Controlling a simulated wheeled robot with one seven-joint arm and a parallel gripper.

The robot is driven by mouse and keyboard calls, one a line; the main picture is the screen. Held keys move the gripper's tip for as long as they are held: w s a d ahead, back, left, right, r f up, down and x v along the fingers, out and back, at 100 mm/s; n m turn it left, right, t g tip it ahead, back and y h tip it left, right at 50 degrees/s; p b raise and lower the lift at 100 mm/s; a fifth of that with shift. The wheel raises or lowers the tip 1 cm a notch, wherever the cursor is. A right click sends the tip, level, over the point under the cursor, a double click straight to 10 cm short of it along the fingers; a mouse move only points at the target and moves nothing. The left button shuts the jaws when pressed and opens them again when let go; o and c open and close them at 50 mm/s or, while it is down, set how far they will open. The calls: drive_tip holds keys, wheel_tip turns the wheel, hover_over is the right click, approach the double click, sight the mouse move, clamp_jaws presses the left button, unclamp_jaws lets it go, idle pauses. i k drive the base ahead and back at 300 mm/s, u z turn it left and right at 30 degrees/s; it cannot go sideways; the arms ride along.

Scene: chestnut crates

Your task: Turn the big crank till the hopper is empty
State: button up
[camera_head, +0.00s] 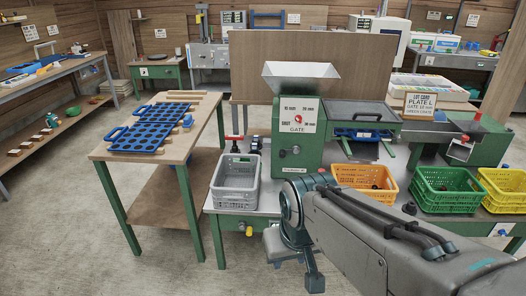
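The hopper (301,76) is a pale grey funnel on top of a green machine (297,155). No chestnuts show in it, but its lower inside is hidden. A white gate panel (297,115) with a red marker and mm labels is on the machine's front, with a round knob below it. I cannot make out the big crank for certain; a small dark knob (409,208) shows just beyond my arm. My gripper (314,282) hangs low in front of the bench, apart from the machine. Its fingers are not clear, and I see nothing held.
On the bench stand a grey crate (236,199), an orange crate (348,174), a green crate (446,204) and a yellow crate (504,207). Blue perforated plates (152,128) lie on the left table. My arm hides part of the bench front. Floor at lower left is clear.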

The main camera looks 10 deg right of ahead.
sight(283, 151)
drive_tip(key=u, duration=0.55)
drive_tip(key=i, duration=1.75)
drive_tip(key=z, duration=0.7)
